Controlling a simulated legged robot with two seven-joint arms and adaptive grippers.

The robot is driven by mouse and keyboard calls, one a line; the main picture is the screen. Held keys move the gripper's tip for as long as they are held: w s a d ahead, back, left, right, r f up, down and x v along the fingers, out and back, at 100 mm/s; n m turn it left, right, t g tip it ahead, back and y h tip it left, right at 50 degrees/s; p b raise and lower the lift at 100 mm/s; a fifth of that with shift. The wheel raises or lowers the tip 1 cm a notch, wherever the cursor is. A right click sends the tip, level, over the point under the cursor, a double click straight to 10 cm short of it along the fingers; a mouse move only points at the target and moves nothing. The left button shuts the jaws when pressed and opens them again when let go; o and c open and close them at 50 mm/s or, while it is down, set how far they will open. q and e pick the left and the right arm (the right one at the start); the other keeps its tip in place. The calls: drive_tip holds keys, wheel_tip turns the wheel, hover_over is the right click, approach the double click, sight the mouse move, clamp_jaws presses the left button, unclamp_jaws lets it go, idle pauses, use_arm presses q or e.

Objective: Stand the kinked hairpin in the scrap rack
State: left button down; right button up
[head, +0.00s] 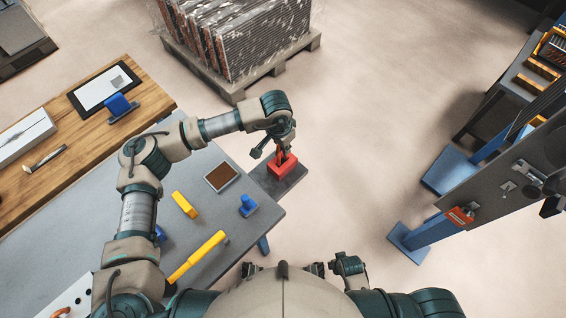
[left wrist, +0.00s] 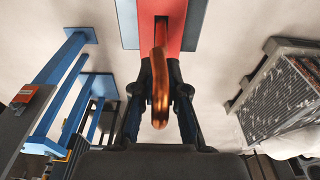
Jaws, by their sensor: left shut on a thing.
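My left gripper (head: 284,150) points down over a red block (head: 282,165), which I take for the scrap rack, at the right end of the grey bench. In the left wrist view the gripper (left wrist: 161,93) is shut on the copper hairpin (left wrist: 160,75), its rounded bend between the fingers. The tube runs away from the camera towards a dark slot in the red rack (left wrist: 188,30). How deep it sits in the slot, and any kink, cannot be told. In the head view the fingers and rack hide the hairpin.
The grey bench (head: 75,240) carries a yellow-handled tool (head: 197,256), a yellow piece (head: 184,204), a blue stand (head: 247,205) and a brown-topped tray (head: 221,177). A pallet (head: 235,88) of finned coils stands behind. A blue-legged machine (head: 480,195) is at right; open floor lies between.

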use_arm(q)
drive_tip(key=shift+f, duration=0.15)
drive_tip(key=shift+c, duration=1.6)
unclamp_jaws()
drive_tip(key=o, duration=0.3)
